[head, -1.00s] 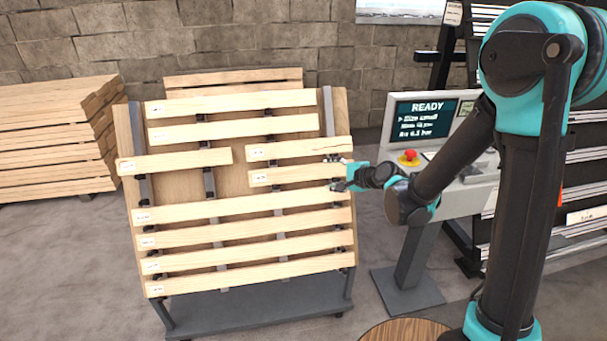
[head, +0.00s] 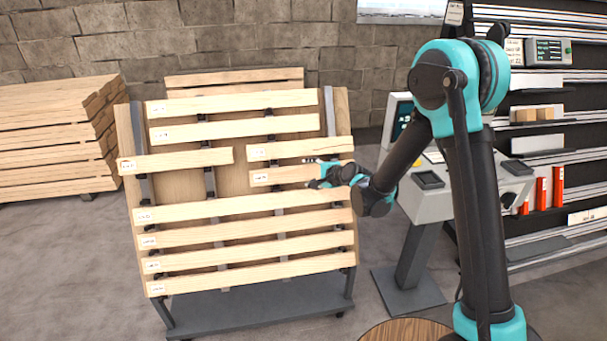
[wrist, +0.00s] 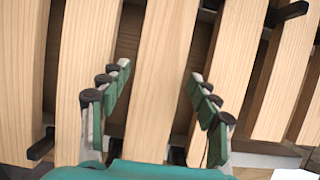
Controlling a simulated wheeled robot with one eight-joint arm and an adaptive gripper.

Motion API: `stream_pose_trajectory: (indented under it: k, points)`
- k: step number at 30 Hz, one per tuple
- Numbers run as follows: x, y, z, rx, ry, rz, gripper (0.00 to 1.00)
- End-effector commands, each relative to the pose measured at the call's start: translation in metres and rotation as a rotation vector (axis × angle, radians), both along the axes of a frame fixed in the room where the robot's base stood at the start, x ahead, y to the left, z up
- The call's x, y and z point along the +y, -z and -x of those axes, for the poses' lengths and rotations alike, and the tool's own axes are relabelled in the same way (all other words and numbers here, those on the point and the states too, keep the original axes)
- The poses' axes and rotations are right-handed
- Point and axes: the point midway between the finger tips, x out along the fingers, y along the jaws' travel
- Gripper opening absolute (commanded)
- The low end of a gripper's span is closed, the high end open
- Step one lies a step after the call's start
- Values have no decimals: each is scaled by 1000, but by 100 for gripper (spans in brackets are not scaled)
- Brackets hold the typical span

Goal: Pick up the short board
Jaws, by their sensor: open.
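The short board (head: 283,174) is a pale wooden slat with a white label at its left end. It lies on the right half of the tilted rack, below another part-length board (head: 290,149). My gripper (head: 314,172) is over its right part and hides that end. In the wrist view a pale board (wrist: 158,110) runs lengthwise between the two green-padded fingers of my gripper (wrist: 160,72). The fingers stand apart on either side of it, with gaps to both edges. My gripper is open and holds nothing.
Several long boards lie above and below on the rack (head: 230,313). A part-length board (head: 180,161) lies on the left. Neighbouring boards (wrist: 85,80) are close beside my fingers. A control console (head: 425,200) stands right of the rack, and stacked timber (head: 50,145) stands left.

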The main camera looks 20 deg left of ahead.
Motion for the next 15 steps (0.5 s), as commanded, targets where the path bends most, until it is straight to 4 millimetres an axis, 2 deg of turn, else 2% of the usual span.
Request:
stream_pose_trajectory:
  k: [6, 14, 15]
  points:
    - [26, 14, -13, -1, 0, 0, 62]
    - [29, 16, -15, -1, 0, 0, 62]
    - [29, 16, -15, -1, 0, 0, 58]
